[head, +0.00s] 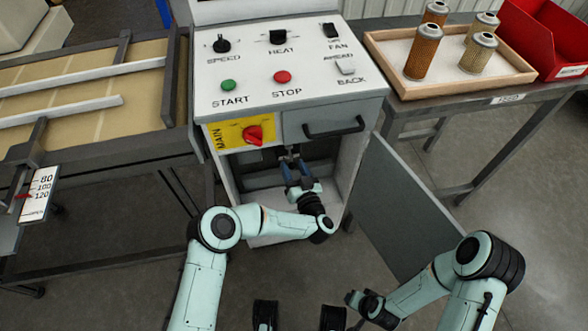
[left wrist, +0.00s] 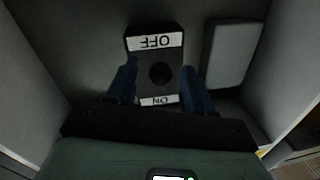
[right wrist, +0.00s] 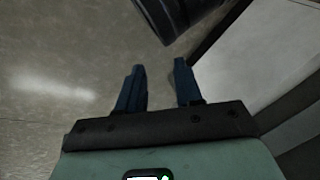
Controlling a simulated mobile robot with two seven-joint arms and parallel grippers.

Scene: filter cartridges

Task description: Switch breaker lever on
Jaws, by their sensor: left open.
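The breaker (left wrist: 137,58) is a dark block inside the cabinet, seen in the left wrist view with upside-down OFF and ON labels. A dark rounded part, apparently the lever (left wrist: 160,73), lies between the labels; its exact position is hard to tell. My left gripper (head: 291,158) reaches into the cabinet opening. In the left wrist view its open blue fingers (left wrist: 159,86) stand either side of the breaker's ON end; contact cannot be told. My right gripper (right wrist: 160,77) is open and empty over the floor.
The cabinet door (head: 405,210) hangs open on the right. Above the opening are a red MAIN knob (head: 252,134) and a drawer handle (head: 333,128). A grey box (left wrist: 233,55) sits beside the breaker. Cabinet side walls are close. A filter tray (head: 512,83) stands right.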

